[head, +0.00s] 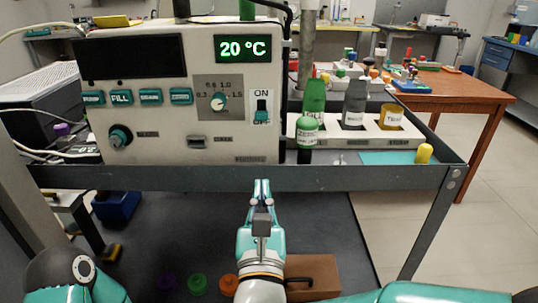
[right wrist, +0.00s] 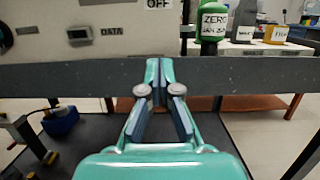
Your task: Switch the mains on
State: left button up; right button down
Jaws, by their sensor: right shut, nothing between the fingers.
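The classifier (head: 210,150) is a cream box on a dark grey cart, with a lit display (head: 243,48) reading 20 °C. The mains switch (head: 262,108) is a small teal and black toggle on its right front, between the labels ON and OFF; I cannot tell its position for sure. In the right wrist view only the OFF label (right wrist: 158,3) shows, at the top edge. My right gripper (head: 262,183) is shut and empty, below and in front of the switch, near the cart's edge rail; it also shows in the right wrist view (right wrist: 160,65). My left gripper is out of view.
The cart's rail (head: 200,178) runs across between my right gripper and the panel. A green ZERO bottle (head: 307,132) and a white bottle rack (head: 365,135) stand right of the box. A yellow-capped item (head: 424,153) is at the cart's right corner.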

aim_at(263, 122)
jog(key=shift+r, duration=0.1)
jog(key=shift+w, duration=0.1)
jog(key=p+x, duration=0.1)
jog(key=x, duration=0.8)
jog(key=shift+w+r, duration=0.1)
jog(key=shift+w, duration=0.25)
notch_tip(263, 122, up, 3)
jog(key=shift+r+p, duration=0.2)
jog(key=shift+p, duration=0.4)
jog(key=shift+r, duration=0.3)
